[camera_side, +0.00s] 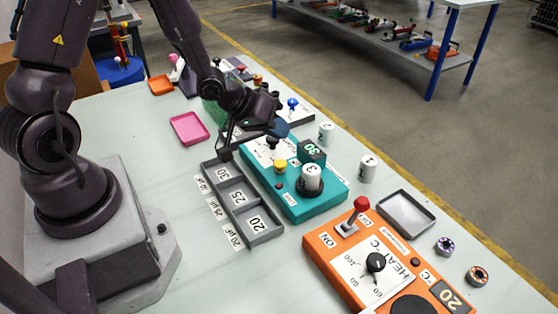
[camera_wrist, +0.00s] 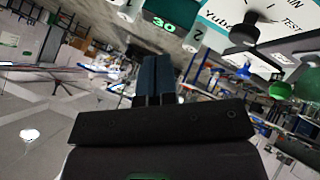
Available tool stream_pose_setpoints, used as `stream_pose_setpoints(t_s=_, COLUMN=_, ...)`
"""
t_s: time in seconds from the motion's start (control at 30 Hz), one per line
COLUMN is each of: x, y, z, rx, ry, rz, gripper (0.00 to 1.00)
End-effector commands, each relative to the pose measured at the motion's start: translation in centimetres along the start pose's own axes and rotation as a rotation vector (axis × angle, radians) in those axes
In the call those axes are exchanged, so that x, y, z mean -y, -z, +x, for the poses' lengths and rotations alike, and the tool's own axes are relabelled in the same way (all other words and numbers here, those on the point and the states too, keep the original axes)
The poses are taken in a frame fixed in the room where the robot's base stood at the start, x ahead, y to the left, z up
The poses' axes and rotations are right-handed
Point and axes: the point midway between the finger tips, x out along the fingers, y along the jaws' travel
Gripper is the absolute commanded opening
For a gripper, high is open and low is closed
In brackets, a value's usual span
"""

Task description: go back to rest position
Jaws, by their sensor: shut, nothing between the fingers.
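My gripper (camera_side: 280,129) hangs above the far end of the teal tester box (camera_side: 316,205), apart from it as far as I can tell. In the wrist view my gripper (camera_wrist: 155,62) shows its two dark blue fingers together, with nothing between them. A white tube marked 3 (camera_side: 312,177) stands upright in the teal box, beside the green 30 display (camera_side: 312,151). Two more white tubes stand upright on the table behind the box, one marked 2 (camera_side: 326,134) and one marked 1 (camera_side: 367,169). The arm hides part of the box's far end.
A grey tray with 30, 25 and 20 compartments (camera_side: 230,189) lies before the teal box. An orange heater box (camera_side: 325,246) with a red lever stands at the front right, near an empty grey tray (camera_side: 406,212). A pink tray (camera_side: 189,128) lies at the back left.

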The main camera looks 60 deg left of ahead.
Motion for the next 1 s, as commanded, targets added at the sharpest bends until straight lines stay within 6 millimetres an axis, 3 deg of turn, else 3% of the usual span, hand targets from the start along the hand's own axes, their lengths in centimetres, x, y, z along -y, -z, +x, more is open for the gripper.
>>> stream_pose_setpoints(t_s=0.53, x=0.1, y=-0.1, z=0.0, rx=0.004, ry=0.004, rz=0.02, gripper=0.0)
stream_pose_setpoints(t_s=0.7, x=2.5, y=-1.9, z=-0.3, rx=0.112, ry=0.133, rz=0.096, gripper=0.0)
stream_pose_setpoints(t_s=0.83, x=4.7, y=-2.5, z=-2.6, rx=0.216, ry=0.296, rz=0.17, gripper=0.0)
stream_pose_setpoints(t_s=1.0, x=4.7, y=-1.7, z=-7.8, rx=0.327, ry=0.47, rz=0.276, gripper=0.0)
